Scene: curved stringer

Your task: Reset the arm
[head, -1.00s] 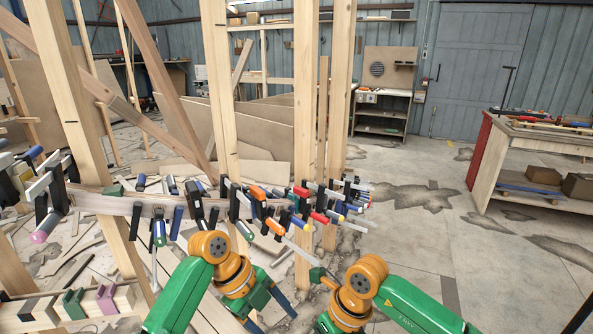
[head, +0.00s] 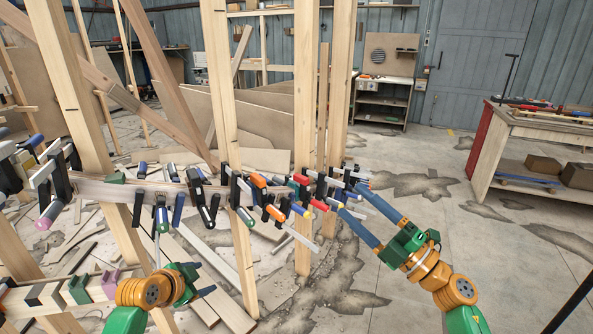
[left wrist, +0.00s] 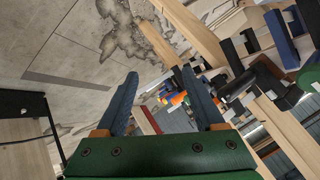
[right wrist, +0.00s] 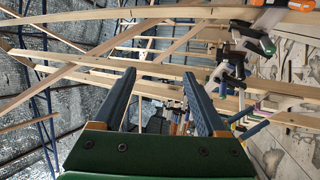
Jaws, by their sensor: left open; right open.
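The long curved wooden stringer (head: 105,192) runs across the upright posts and carries several clamps with blue, green, orange, red and black parts. My right gripper (head: 352,201) points up and left towards the clamps at the stringer's right end. In the right wrist view its fingers (right wrist: 159,74) are wide apart and empty. I cannot tell its exact gap to the clamps.
Upright posts (head: 305,120) stand around the stringer. A lower beam (head: 45,300) with clamps or blocks is at the lower left, near my left arm. Loose boards lie on the floor. A workbench (head: 545,128) stands at the right, with open floor before it.

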